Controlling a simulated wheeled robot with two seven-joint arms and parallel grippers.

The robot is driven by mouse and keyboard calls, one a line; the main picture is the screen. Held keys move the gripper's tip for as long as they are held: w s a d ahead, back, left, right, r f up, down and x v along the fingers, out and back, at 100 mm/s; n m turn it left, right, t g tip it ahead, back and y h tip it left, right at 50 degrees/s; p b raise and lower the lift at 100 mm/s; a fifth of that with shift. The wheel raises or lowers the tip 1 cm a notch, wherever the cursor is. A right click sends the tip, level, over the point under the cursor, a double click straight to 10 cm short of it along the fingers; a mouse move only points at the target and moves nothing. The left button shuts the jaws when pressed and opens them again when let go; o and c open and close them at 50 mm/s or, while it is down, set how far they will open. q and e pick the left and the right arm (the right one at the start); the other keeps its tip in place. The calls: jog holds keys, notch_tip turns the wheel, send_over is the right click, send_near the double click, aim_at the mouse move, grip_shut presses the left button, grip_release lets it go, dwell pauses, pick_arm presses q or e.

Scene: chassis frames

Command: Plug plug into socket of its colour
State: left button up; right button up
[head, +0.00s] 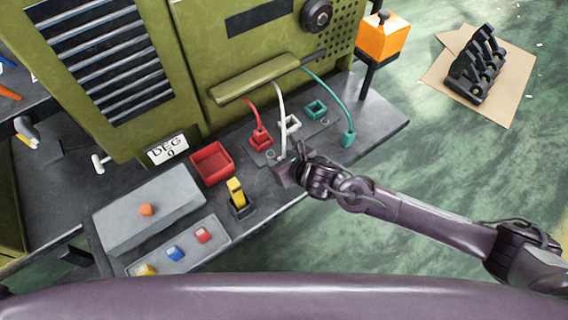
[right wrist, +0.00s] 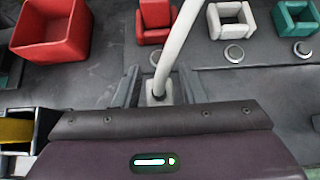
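The white plug (right wrist: 158,93) stands on the grey bench with its white cable (right wrist: 180,40) rising from it. My right gripper (head: 287,168) is low over the bench's front edge. In the right wrist view its fingers (right wrist: 160,90) are on either side of the white plug, with small gaps showing, so it looks open. The white socket (head: 289,124) is an empty square frame beyond it, also in the right wrist view (right wrist: 231,20). The red cable ends at the red socket (head: 260,138). The teal socket (head: 316,109) is empty; the teal plug (head: 348,138) stands to its right. My left gripper is not in view.
A red open bin (head: 212,163) and a yellow-and-black item (head: 237,196) stand left of my right gripper. A green cabinet (head: 200,60) backs the bench. An orange box (head: 383,38) stands on a post at the right. Round metal discs lie before the sockets.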

grip_shut()
